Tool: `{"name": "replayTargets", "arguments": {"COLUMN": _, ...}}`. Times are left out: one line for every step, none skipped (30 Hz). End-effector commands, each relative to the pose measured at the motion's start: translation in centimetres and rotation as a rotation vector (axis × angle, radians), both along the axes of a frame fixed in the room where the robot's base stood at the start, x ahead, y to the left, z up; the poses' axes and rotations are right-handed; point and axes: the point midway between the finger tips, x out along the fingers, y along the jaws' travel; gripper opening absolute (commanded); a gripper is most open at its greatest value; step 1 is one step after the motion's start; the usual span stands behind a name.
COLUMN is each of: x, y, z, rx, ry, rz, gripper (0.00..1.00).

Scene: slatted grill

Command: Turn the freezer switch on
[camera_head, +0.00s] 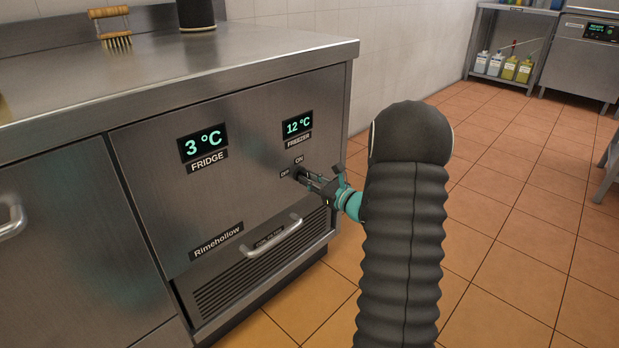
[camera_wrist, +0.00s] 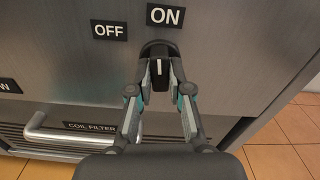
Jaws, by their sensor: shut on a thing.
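The freezer switch (camera_wrist: 158,52) is a dark rotary knob on the steel front panel, below the OFF label (camera_wrist: 109,30) and the ON label (camera_wrist: 165,16). Its white mark stands near upright in the wrist view, roughly in line with ON. My gripper (camera_wrist: 159,76) is shut on the knob, one finger on each side. In the head view my gripper (camera_head: 308,180) reaches the panel below the freezer display (camera_head: 298,125), which reads 12 °C, and hides most of the knob.
The fridge display (camera_head: 204,143) reads 3 °C. A coil filter grille with a protruding handle (camera_head: 272,238) lies below the switch. A brush (camera_head: 114,30) and a dark container (camera_head: 196,14) stand on the counter.

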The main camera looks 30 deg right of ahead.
Motion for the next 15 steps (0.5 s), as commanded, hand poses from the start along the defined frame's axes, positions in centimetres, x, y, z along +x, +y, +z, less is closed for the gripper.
{"name": "replayTargets", "arguments": {"x": 0.0, "y": 0.06, "z": 0.11, "rx": 0.026, "ry": 0.011, "rz": 0.001, "gripper": 0.0}}
{"name": "replayTargets", "arguments": {"x": 0.0, "y": 0.06, "z": 0.11, "rx": 0.041, "ry": 0.015, "rz": 0.001, "gripper": 0.0}}
{"name": "replayTargets", "arguments": {"x": 0.0, "y": 0.06, "z": 0.11, "rx": 0.059, "ry": 0.022, "rz": 0.001, "gripper": 0.0}}
{"name": "replayTargets", "arguments": {"x": 0.0, "y": 0.06, "z": 0.11, "rx": 0.072, "ry": 0.026, "rz": 0.001, "gripper": 0.0}}
{"name": "replayTargets", "arguments": {"x": 0.0, "y": 0.07, "z": 0.1, "rx": 0.084, "ry": 0.031, "rz": 0.001, "gripper": 0.0}}
{"name": "replayTargets", "arguments": {"x": 0.0, "y": 0.07, "z": 0.09, "rx": 0.098, "ry": 0.036, "rz": 0.002, "gripper": 0.0}}
{"name": "replayTargets", "arguments": {"x": 0.0, "y": 0.07, "z": 0.09, "rx": 0.107, "ry": 0.039, "rz": 0.002, "gripper": 0.0}}
{"name": "replayTargets", "arguments": {"x": 0.0, "y": 0.07, "z": 0.08, "rx": 0.116, "ry": 0.042, "rz": 0.002, "gripper": 0.0}}
{"name": "replayTargets", "arguments": {"x": -0.01, "y": 0.07, "z": 0.07, "rx": 0.125, "ry": 0.046, "rz": 0.002, "gripper": 0.0}}
{"name": "replayTargets", "arguments": {"x": 0.0, "y": 0.07, "z": 0.06, "rx": 0.131, "ry": 0.048, "rz": 0.002, "gripper": 0.0}}
{"name": "replayTargets", "arguments": {"x": 0.0, "y": 0.08, "z": 0.06, "rx": 0.136, "ry": 0.05, "rz": 0.002, "gripper": 0.0}}
{"name": "replayTargets", "arguments": {"x": 0.0, "y": 0.07, "z": 0.05, "rx": 0.143, "ry": 0.052, "rz": 0.002, "gripper": 0.0}}
{"name": "replayTargets", "arguments": {"x": 0.01, "y": 0.07, "z": 0.04, "rx": 0.146, "ry": 0.052, "rz": 0.002, "gripper": 0.0}}
{"name": "replayTargets", "arguments": {"x": 0.01, "y": 0.07, "z": 0.03, "rx": 0.149, "ry": 0.053, "rz": 0.002, "gripper": 0.0}}
{"name": "replayTargets", "arguments": {"x": 0.01, "y": 0.07, "z": 0.02, "rx": 0.152, "ry": 0.054, "rz": 0.002, "gripper": 0.0}}
